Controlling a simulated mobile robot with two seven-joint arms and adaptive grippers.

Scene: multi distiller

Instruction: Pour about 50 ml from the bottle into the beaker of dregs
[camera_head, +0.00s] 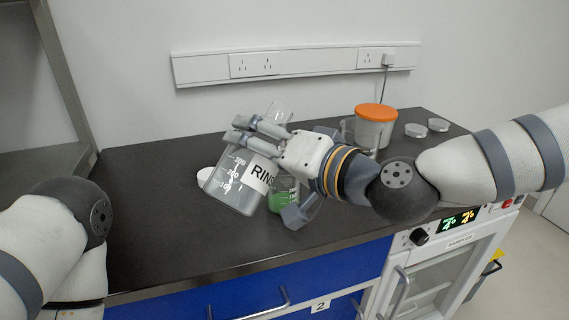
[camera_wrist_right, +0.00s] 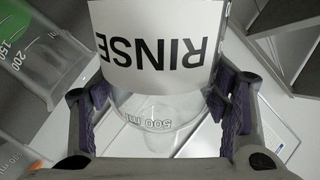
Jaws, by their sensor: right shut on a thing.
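The bottle (camera_head: 235,195) is clear, with a white label reading RINSE, graduations and colourless liquid inside. My right gripper (camera_head: 238,131) is shut on its upper part and holds it with its top leaning right. In the right wrist view the bottle (camera_wrist_right: 155,105) sits between the two fingers. The beaker of dregs (camera_head: 283,196) holds green liquid. It stands just right of the bottle, partly hidden by my right gripper and bottle; it also shows at the left of the right wrist view (camera_wrist_right: 45,62). No stream of liquid shows. My left gripper is out of view.
A white disc (camera_head: 206,178) lies left of the bottle on the dark worktop (camera_head: 150,220). A jar with an orange lid (camera_head: 376,112) and two small round dishes (camera_head: 416,131) stand at the back right. The worktop's left side is clear.

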